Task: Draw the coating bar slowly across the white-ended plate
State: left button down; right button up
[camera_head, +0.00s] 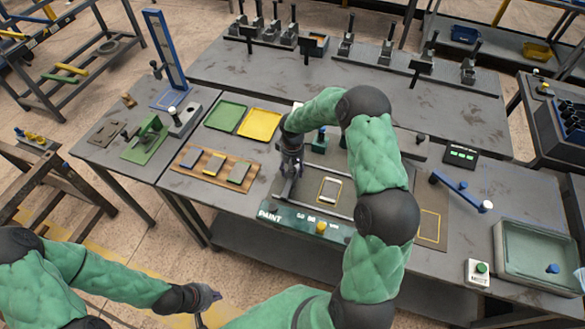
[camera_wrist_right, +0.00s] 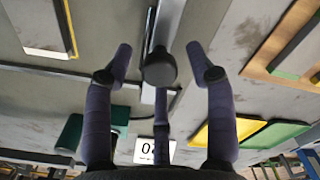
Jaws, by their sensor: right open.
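The grey plate with a white end (camera_head: 330,190) lies inside a yellow outline on the coating bed, and it also shows in the right wrist view (camera_wrist_right: 46,28). The coating bar (camera_head: 288,187) stands at the left of the plate, apart from it. Its dark round knob (camera_wrist_right: 158,68) sits between the spread fingers of my right gripper (camera_wrist_right: 162,66). The right gripper is open and looks clear of the knob on both sides. In the head view my right forearm and hand hide part of the bar. My left gripper (camera_head: 207,300) hangs in front of the table, empty.
A wooden rack (camera_head: 205,178) with several plates lies left of the bed. Green (camera_head: 225,116) and yellow (camera_head: 260,124) trays lie behind it. A glass-like basin (camera_head: 535,258) stands at the right.

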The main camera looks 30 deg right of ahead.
grip_shut()
jog(key=s+d, duration=0.6)
jog(key=s, duration=0.1)
jog(key=s+d, duration=0.6)
jog(key=s, duration=0.1)
jog(key=s+d+p, duration=0.1)
jog(key=s+d, duration=0.5)
jog(key=s, duration=0.2)
jog(key=shift+d, duration=0.35)
dwell(0.5)
grip_release()
